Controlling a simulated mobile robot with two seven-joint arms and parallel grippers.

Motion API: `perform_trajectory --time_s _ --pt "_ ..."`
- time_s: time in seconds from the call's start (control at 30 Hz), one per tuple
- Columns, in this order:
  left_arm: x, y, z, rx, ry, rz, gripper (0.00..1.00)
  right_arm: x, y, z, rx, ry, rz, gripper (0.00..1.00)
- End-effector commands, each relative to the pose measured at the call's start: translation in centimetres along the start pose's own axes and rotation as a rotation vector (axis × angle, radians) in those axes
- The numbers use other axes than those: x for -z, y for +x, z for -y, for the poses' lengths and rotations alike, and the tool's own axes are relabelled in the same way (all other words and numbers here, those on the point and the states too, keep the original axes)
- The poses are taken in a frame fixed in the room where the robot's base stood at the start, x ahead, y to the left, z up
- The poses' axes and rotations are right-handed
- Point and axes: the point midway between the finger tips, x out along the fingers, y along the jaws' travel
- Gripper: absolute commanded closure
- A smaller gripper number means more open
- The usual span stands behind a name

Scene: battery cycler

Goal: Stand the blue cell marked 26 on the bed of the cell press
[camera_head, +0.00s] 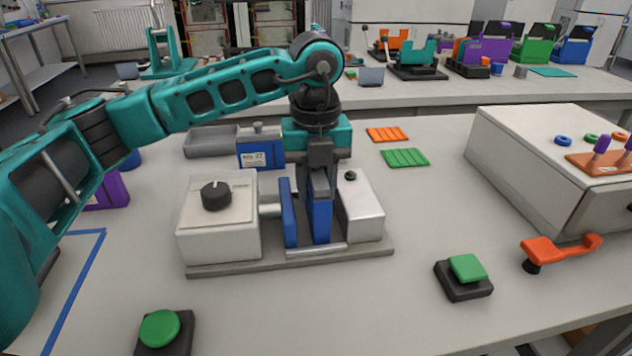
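The cell press has a white housing (218,222) with a black knob, a blue pressing plate (289,212) on a short shaft, and a white end block (361,207). A narrow blue cell (321,220) is upright over the press bed (316,250), between the plate and the end block. Its number does not show. My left gripper (320,182) points down and is shut on this cell's upper part. The cell's foot is at or just above the bed; I cannot tell if it touches. My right gripper is not in view.
Another blue cell (261,152) with a white label stands behind the press, near a grey tray (211,141). Green buttons stand in front (160,328) and at right (467,268). An orange lever (560,249) and a large white box (545,165) are at right.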

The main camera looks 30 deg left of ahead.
Motion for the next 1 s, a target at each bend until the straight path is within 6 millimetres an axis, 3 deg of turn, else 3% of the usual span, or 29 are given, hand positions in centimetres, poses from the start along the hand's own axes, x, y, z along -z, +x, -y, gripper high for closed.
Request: perform_trajectory --time_s 0.07,0.1,0.2,0.57,1.0 --pt "0.0 0.2 0.1 0.003 0.0 0.001 1.0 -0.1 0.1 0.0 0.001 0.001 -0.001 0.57" --pt "0.0 0.3 0.0 0.0 0.0 0.0 0.63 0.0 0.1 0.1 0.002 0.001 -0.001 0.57" --pt "0.0 0.2 0.0 0.0 0.0 0.0 0.55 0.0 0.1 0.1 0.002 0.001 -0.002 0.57" --pt "0.0 -0.8 0.1 0.002 0.001 0.0 0.55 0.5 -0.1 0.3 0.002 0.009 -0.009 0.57" --pt "0.0 -9.7 0.1 0.002 0.001 0.001 0.55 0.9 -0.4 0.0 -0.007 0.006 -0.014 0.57"
